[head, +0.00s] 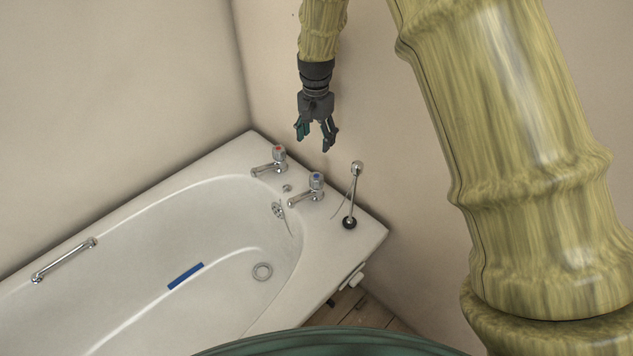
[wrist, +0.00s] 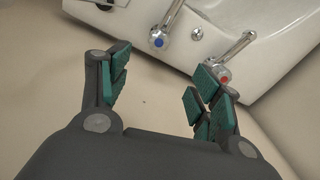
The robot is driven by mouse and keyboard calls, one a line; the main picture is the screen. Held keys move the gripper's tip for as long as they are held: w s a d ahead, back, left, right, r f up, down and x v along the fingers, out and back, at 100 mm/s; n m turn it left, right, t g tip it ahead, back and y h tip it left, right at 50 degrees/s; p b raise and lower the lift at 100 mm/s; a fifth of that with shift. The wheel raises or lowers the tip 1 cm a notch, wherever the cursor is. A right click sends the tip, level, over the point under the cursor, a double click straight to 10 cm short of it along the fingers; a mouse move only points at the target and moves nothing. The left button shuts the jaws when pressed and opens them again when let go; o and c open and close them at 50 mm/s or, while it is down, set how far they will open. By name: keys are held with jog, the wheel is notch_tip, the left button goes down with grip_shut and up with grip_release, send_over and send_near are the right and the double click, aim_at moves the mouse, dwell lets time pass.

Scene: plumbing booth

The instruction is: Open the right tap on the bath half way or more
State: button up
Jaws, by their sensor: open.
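The white bath (head: 150,220) has two chrome taps at its far end. The right tap (head: 316,182) has a blue-marked head and a spout pointing left over the bath. The left tap (head: 279,155) has a red-marked head. My gripper (head: 316,144) is open and empty, above and apart from the taps, fingers pointing down. In the wrist view, the blue-marked tap (wrist: 160,38) shows beyond the gap between the fingers. The red-marked tap (wrist: 225,76) is partly hidden by the right finger. How far either tap is turned I cannot tell.
A chrome upright rod with a black round base (head: 350,222) stands on the bath's corner, right of the right tap. A grab rail (head: 63,260) is on the near left rim. A blue strip (head: 186,276) lies in the bath. Walls close in behind the taps.

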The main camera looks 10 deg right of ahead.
jog(key=b, duration=0.6)
send_over(317, 176)
notch_tip(317, 176, down, 6)
jog(key=shift+w+f, duration=0.1)
jog(key=shift+f, duration=0.05)
notch_tip(317, 176, down, 11)
jog(key=shift+r, duration=0.1)
jog(key=c, duration=1)
